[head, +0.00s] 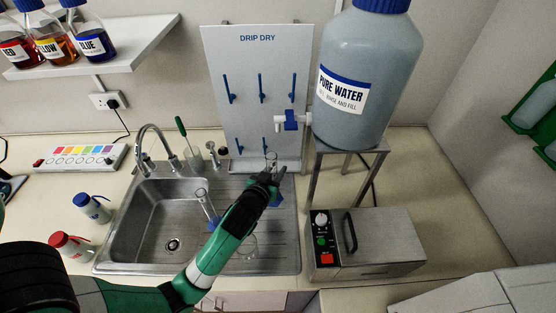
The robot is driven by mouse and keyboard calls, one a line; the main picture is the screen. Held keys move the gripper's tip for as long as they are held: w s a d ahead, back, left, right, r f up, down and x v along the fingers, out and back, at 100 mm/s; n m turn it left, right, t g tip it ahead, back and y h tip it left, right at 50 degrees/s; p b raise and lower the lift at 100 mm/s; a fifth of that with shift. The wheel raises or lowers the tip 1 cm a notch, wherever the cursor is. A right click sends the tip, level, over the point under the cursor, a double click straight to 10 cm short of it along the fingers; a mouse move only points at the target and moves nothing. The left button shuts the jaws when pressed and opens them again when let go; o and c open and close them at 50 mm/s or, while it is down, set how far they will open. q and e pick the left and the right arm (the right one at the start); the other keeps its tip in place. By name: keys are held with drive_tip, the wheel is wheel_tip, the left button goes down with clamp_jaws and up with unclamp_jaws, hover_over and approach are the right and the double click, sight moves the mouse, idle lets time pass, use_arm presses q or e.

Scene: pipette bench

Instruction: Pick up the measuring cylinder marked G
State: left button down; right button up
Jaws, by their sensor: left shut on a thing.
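My left gripper (274,174) reaches over the right part of the sink's drainer, in front of the drip-dry board. It is shut on a slim clear glass cylinder (271,158), whose top shows just above the fingers. Some blue shows beside the gripper, perhaps its base; the rest is hidden by the gripper. Another clear measuring cylinder (203,199) stands tilted in view at the right side of the sink basin, partly behind my arm. No letter G is readable on either cylinder. My right gripper is not in view.
The drip-dry board (260,120) with blue pegs stands behind. The pure water tank (365,75) on its metal stand is close on the right. A steel box (375,245) stands front right. The tap (150,140) is left.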

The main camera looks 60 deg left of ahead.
use_arm(q)
drive_tip(key=shift+w+d+r+p+v, duration=0.15)
drive_tip(key=shift+p+v, duration=0.5)
drive_tip(key=shift+v, duration=0.5)
drive_tip(key=shift+w+d+r+p+v, duration=0.15)
drive_tip(key=shift+p+v, duration=0.45)
drive_tip(key=shift+v, duration=0.55)
drive_tip(key=shift+a+f, duration=0.1)
